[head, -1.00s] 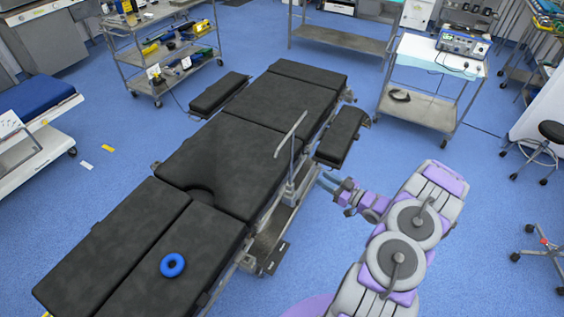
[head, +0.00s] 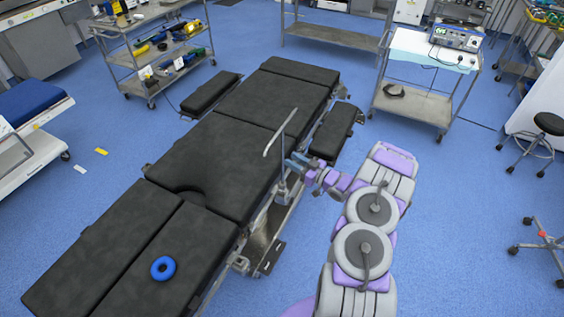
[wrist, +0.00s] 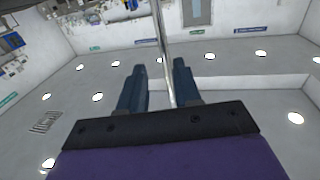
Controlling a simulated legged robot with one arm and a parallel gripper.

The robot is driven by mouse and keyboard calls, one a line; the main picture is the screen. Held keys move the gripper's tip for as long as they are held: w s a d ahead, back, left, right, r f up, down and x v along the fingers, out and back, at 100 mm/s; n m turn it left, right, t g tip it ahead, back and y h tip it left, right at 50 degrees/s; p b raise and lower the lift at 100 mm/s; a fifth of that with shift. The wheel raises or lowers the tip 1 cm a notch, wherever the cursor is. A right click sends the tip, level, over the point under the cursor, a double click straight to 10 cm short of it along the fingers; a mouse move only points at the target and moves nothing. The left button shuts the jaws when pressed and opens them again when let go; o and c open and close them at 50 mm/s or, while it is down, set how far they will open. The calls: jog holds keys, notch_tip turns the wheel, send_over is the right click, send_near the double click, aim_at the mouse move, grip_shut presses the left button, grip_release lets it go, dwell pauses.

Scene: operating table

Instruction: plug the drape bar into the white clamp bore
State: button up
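The drape bar (head: 283,150) is a thin grey metal bar with a slanted top arm and an upright shaft. It stands at the right side of the black operating table (head: 215,150). My gripper (head: 295,162) is beside the shaft, with its blue fingers pointing at it. In the wrist view the bar (wrist: 162,45) runs between the two spread fingers of my gripper (wrist: 158,85), nearer the right one, with a gap on the left. The gripper is open. I cannot make out the white clamp or its bore; the bar's lower end is unclear.
A padded arm board (head: 332,130) lies just beyond my gripper. A blue ring (head: 163,268) rests on the table's near end. A trolley with a device (head: 455,36) stands at the back right. Blue floor (head: 450,220) is free to the right.

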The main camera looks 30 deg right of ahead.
aim_at(283, 157)
jog(key=w+a, duration=0.1)
jog(key=w, duration=0.1)
jog(key=w+a+b, duration=0.1)
jog(key=w+a, duration=0.1)
jog(key=shift+a+r, duration=0.15)
jog(key=shift+a, duration=0.1)
jog(key=shift+w+a, duration=0.15)
jog(key=shift+a, duration=0.15)
jog(key=shift+d, duration=0.55)
jog(key=shift+c, duration=0.5)
jog(key=shift+d, duration=0.6)
jog(key=shift+c, duration=2.2)
jog(key=shift+a, duration=0.3)
grip_shut()
jog(key=shift+a, duration=0.55)
